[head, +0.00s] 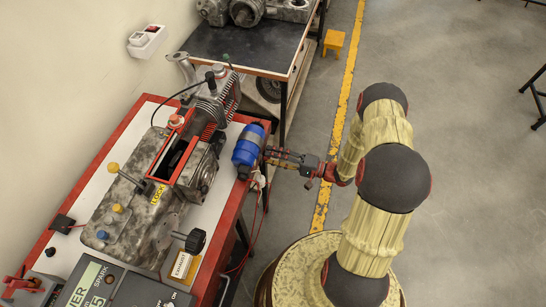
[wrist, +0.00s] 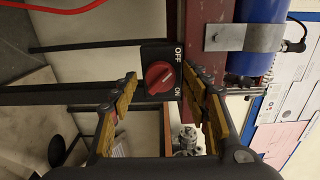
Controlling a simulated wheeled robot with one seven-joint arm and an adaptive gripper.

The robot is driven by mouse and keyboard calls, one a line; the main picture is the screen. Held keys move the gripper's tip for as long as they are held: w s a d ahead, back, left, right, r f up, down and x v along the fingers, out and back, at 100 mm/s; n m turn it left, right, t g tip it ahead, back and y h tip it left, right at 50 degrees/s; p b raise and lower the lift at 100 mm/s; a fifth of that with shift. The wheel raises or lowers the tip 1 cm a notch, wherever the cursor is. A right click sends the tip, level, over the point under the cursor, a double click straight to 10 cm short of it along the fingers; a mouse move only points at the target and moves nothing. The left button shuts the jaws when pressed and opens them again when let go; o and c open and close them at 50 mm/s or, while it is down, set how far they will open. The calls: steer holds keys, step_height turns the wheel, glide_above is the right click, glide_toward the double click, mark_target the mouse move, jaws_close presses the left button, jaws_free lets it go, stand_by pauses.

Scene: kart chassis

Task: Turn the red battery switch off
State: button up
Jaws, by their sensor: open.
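The red battery switch (wrist: 158,77) is a round knob on a black plate in the middle of the wrist view. OFF is printed at the plate's top and ON near its bottom right. The knob's ridge looks slanted; I cannot tell surely which mark it points to. My gripper (wrist: 160,74) is open, its yellow-padded fingers on the left and right of the knob with gaps to both. How far the tips are from the plate is unclear. In the head view my gripper (head: 270,155) is beside the blue cylinder at the bench's right edge; the switch is hidden there.
The blue cylinder (head: 248,145) sits in a bracket close to my gripper. The red-edged bench (head: 226,212) carries an engine (head: 205,105) and a control box (head: 115,287). A red cable (head: 252,235) hangs off its side. Floor to the right is open.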

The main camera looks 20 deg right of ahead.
steer(key=shift+d, duration=0.1)
steer(key=v, duration=1.1)
steer(key=shift+s+d, duration=0.25)
steer(key=shift+d, duration=0.05)
stand_by(0.3)
